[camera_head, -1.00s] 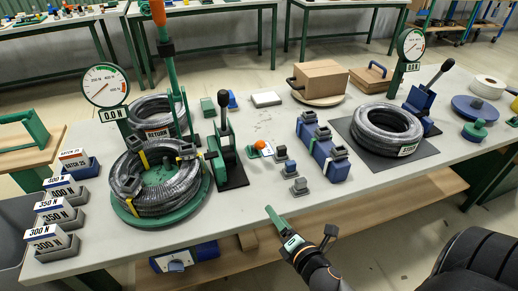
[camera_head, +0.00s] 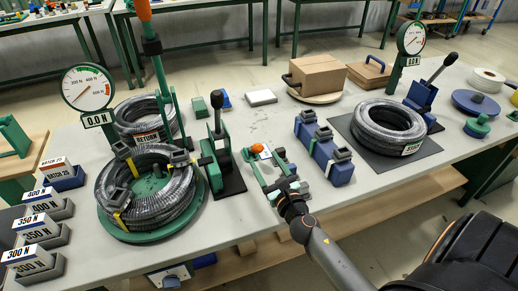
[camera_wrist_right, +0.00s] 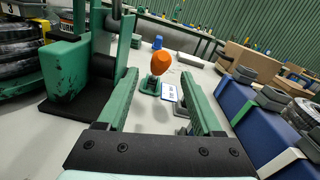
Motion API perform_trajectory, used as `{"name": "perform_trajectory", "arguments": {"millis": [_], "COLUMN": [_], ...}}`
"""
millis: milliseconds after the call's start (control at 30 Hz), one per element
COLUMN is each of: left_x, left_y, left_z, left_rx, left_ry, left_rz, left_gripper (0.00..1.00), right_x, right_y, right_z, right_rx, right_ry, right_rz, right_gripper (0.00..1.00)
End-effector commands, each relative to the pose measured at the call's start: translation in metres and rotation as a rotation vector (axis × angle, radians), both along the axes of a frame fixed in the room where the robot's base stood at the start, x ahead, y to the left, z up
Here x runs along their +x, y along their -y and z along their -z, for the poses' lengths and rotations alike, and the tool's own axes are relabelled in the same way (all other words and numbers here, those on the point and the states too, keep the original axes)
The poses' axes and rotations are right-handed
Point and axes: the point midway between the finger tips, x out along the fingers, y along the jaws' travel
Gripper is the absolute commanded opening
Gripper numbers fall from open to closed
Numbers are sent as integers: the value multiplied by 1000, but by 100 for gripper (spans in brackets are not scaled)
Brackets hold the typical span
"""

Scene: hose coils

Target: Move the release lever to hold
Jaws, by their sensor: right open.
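The release lever appears to be the small one with an orange knob (camera_head: 257,148) on the bench, right of the black-handled green press. In the right wrist view, its orange knob (camera_wrist_right: 159,63) stands on a small green base (camera_wrist_right: 150,85), with a white label plate (camera_wrist_right: 169,92) beside it. My right gripper (camera_head: 263,157) is open. Its green fingers reach over the bench toward the lever. In the wrist view the knob shows between the fingertips (camera_wrist_right: 159,74), ahead of the palm; nothing is gripped. I cannot read the label. My left gripper is not in view.
The green press (camera_head: 218,160) stands close on the left of my right gripper. A blue block row (camera_head: 322,150) is close on its right. Hose coils lie on a green turntable (camera_head: 140,232) and a dark mat (camera_head: 421,150). A cardboard box (camera_head: 318,75) stands behind.

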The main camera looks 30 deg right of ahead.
Motion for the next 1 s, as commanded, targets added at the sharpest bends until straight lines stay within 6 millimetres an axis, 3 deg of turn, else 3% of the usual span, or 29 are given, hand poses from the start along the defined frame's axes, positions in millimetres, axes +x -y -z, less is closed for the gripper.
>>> {"name": "perform_trajectory", "arguments": {"millis": [100, 300, 733, 1000], "left_x": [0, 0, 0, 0], "left_y": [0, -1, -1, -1], "left_z": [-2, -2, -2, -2], "left_rx": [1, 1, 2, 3], "left_ry": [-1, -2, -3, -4], "left_rz": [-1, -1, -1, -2], "left_gripper": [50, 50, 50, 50], "right_x": [21, 44, 53, 52], "right_y": [4, 9, 11, 11], "right_z": [-1, 0, 0, 0], "right_rx": [0, 1, 1, 1], "right_ry": [2, 1, -1, -1], "right_rz": [1, 1, 0, 0], "right_gripper": [67, 67, 67, 39]}}
